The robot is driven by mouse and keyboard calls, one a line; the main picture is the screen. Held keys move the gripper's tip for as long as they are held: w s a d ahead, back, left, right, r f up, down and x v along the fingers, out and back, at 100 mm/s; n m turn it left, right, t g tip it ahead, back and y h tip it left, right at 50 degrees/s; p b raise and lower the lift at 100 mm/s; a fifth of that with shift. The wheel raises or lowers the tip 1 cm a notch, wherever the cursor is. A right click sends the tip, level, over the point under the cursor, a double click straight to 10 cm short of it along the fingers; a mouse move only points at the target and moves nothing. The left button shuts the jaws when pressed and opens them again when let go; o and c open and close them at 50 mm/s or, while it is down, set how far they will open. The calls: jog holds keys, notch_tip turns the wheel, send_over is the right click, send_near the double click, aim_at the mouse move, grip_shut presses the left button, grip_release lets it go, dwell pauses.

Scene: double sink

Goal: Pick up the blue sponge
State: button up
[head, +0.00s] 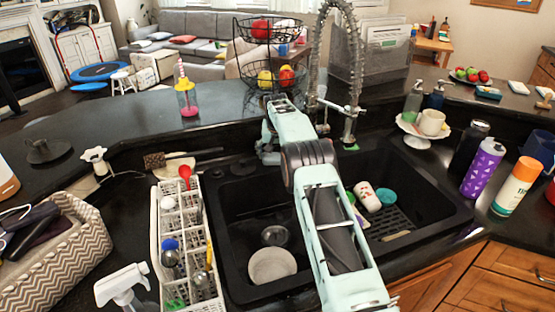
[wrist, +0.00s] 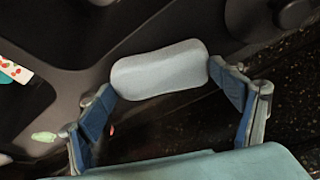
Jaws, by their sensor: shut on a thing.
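In the wrist view, a pale blue-grey sponge (wrist: 160,70) with rounded corners lies between the two fingertips of my gripper (wrist: 162,82). The blue-padded fingers touch its two ends, and my gripper is shut on it. Dark sink surfaces show behind the sponge. In the head view, my arm reaches across the double sink (head: 232,225) to its back edge. I cannot make out the sponge there; my arm hides that part.
The right basin holds a spotted white cup (head: 367,196) and a teal item (head: 386,197). A white bowl (head: 272,266) sits in the left basin. A white rack (head: 160,230) stands at left. The faucet (head: 350,125) rises close to my arm. Bottles (head: 482,168) stand at right.

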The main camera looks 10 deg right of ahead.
aim_at(278, 154)
jog(key=shift+r+b, duration=0.3)
jog(key=shift+r, duration=1.35)
jog(key=shift+s+r, duration=0.25)
jog(key=shift+s, duration=0.05)
jog(key=s+a+r+b, duration=0.1)
jog(key=s+r+b, duration=0.4)
jog(key=s+r, duration=0.4)
jog(key=shift+s, duration=2.2)
jog(key=shift+r, duration=0.1)
